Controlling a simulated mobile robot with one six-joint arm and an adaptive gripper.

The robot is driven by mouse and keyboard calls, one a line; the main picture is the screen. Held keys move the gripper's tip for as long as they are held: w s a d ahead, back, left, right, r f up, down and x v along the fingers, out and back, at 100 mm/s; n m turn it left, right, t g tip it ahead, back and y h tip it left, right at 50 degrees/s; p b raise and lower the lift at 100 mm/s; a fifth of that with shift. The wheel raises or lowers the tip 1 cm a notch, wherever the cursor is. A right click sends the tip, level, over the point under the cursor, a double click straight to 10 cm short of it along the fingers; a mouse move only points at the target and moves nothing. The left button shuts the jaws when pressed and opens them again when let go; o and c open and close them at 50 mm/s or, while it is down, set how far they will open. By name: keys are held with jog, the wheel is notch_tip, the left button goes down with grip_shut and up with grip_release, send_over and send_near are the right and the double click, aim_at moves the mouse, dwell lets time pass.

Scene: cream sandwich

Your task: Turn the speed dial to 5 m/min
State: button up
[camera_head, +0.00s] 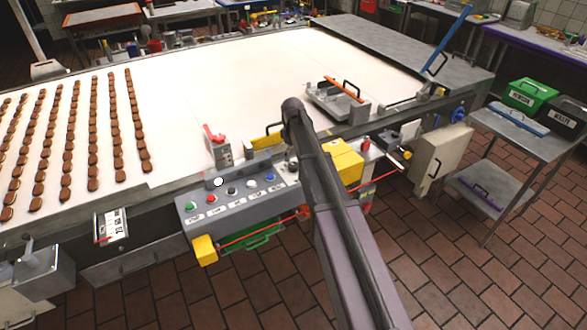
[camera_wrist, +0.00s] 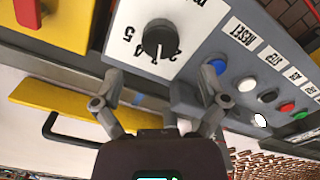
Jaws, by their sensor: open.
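The speed dial (camera_wrist: 160,38) is a round black knob on a white plate with printed numbers, at the upper middle of the wrist view. A 5 is printed to its left; where its pointer stands is too small to read surely. My gripper (camera_wrist: 162,76) is open and empty, its two fingers spread on either side below the dial and apart from it. In the head view the grey control panel (camera_head: 236,206) is at the middle front, and my arm covers the dial area at its right end.
Blue, white, black, red and green buttons (camera_wrist: 246,84) line the panel beside the dial. A yellow part with a black handle (camera_wrist: 62,112) lies close to the left finger. The white conveyor belt (camera_head: 230,80) carries rows of brown biscuits. A grey cart (camera_head: 530,140) stands at right.

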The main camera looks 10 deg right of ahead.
aim_at(293, 164)
jog(key=shift+f+b, duration=2.15)
jog(key=shift+f, duration=0.3)
jog(key=c, duration=1.1)
jog(key=shift+d, duration=0.1)
jog(key=shift+c, duration=0.2)
